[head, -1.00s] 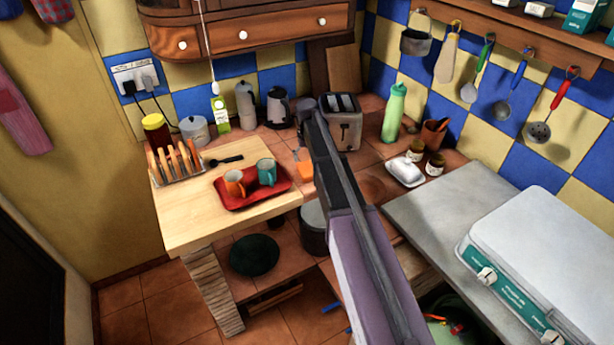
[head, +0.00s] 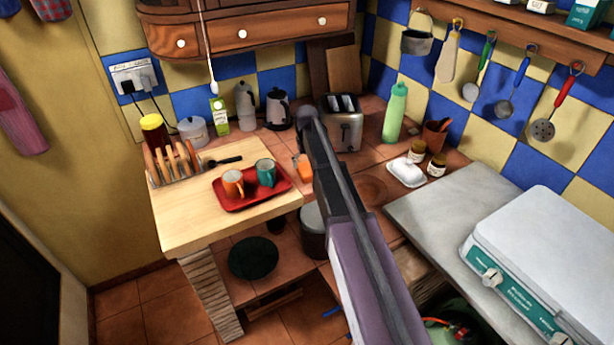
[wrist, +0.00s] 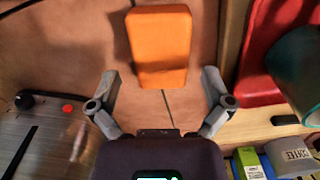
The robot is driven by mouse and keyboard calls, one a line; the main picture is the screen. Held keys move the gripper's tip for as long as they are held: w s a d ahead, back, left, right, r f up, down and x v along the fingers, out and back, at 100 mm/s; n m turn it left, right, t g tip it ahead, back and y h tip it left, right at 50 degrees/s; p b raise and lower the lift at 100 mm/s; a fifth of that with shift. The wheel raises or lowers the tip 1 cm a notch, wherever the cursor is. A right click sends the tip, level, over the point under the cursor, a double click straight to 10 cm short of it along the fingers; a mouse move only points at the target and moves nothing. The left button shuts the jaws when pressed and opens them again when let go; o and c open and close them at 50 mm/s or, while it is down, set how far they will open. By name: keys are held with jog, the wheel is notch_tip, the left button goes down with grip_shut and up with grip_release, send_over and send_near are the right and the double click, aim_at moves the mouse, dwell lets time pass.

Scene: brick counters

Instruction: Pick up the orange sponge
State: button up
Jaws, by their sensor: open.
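The orange sponge (wrist: 160,48) lies on the tiled counter in the wrist view, a plain block just beyond my gripper. My gripper (wrist: 162,82) is open, with one finger on each side below the sponge's near end. It holds nothing. In the head view part of the orange sponge (head: 304,168) shows just left of my arm, between the red tray and the toaster. My fingers are hidden in the head view behind my arm.
The red tray (head: 236,207) with an orange mug (head: 233,183) and a teal mug (head: 266,172) stands left of the sponge on a wooden board (head: 185,235). The toaster (head: 345,130) stands behind it. A toast rack (head: 174,164) is farther left. A butter dish (head: 406,172) is at right.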

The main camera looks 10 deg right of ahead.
aim_at(306, 169)
jog(key=shift+f+b, duration=1.2)
jog(key=shift+f, duration=0.35)
jog(key=c, duration=0.7)
